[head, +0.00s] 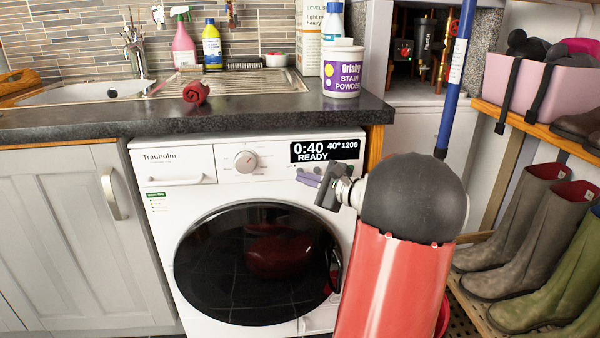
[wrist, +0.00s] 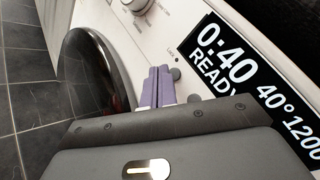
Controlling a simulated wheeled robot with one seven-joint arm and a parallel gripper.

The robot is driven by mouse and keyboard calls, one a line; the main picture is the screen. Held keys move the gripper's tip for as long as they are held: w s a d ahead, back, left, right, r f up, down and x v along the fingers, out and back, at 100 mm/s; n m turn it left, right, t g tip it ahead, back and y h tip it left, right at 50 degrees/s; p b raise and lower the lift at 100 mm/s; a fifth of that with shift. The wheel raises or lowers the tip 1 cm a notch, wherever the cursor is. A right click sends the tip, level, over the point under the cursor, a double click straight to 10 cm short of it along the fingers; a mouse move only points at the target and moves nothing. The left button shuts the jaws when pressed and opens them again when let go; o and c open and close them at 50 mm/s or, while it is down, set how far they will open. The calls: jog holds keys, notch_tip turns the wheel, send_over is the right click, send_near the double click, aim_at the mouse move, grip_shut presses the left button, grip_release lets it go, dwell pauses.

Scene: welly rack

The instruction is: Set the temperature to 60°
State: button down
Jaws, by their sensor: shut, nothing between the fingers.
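The white washing machine (head: 170,215) stands under the worktop. Its black display (head: 325,150) reads 0:40, 40° 1200 and READY; the same display (wrist: 255,90) is large in the wrist view. A round program dial (head: 246,161) sits left of the display. My gripper (head: 308,178) is shut and empty, its purple fingers just below the display. In the wrist view its fingertips (wrist: 159,70) are beside a small grey round button (wrist: 175,74) near the word Lock. Another grey button (wrist: 194,98) shows partly behind the gripper. I cannot tell whether the fingertips touch the panel.
The dark round door (head: 255,262) is closed below the panel. The worktop (head: 230,112) above holds a stain powder tub (head: 342,70) and a rolled red cloth (head: 196,92). A blue pole (head: 455,85) and a boot rack (head: 484,242) are at the right.

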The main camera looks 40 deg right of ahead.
jog(key=shift+w+d, duration=0.2)
jog(key=shift+w, duration=0.1)
jog(key=shift+w+d, duration=0.2)
jog(key=shift+w, duration=0.1)
dwell(0.6)
dwell(0.3)
jog(key=shift+s+a+b, duration=0.4)
jog(key=shift+s+b, duration=0.1)
jog(key=shift+s, duration=0.15)
jog(key=shift+s, duration=0.1)
jog(key=shift+s+a+b, duration=0.4)
jog(key=shift+s+a, duration=0.3)
jog(key=shift+s, duration=0.35)
jog(key=shift+s+a+b, duration=0.4)
jog(key=shift+s+a, duration=0.25)
jog(key=shift+s, duration=0.35)
